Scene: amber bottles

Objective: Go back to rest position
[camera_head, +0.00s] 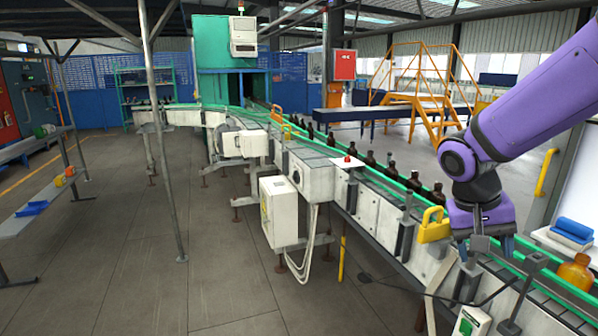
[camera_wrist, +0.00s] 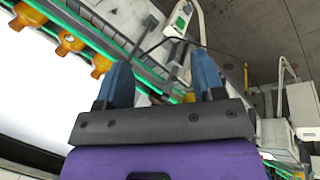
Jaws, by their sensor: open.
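My gripper (camera_head: 484,243) is on the purple arm at the right of the head view, hanging over the near part of the conveyor line. In the wrist view my gripper (camera_wrist: 163,82) shows two blue fingers spread apart with nothing between them. Several dark amber bottles (camera_head: 415,182) stand in a row on the conveyor (camera_head: 378,180), up the line from my gripper. A lighter orange-amber bottle (camera_head: 575,272) stands at the right edge, apart from my gripper. In the wrist view, several orange bottles (camera_wrist: 70,43) show at the upper left.
Green rails (camera_head: 400,187) edge the conveyor. A yellow bracket (camera_head: 434,226) stands just left of my gripper. A white control box (camera_head: 279,213) hangs on the conveyor's side. Blue items (camera_head: 571,232) lie at the right edge. The floor at left (camera_head: 130,250) is largely clear, with a thin post (camera_head: 165,150).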

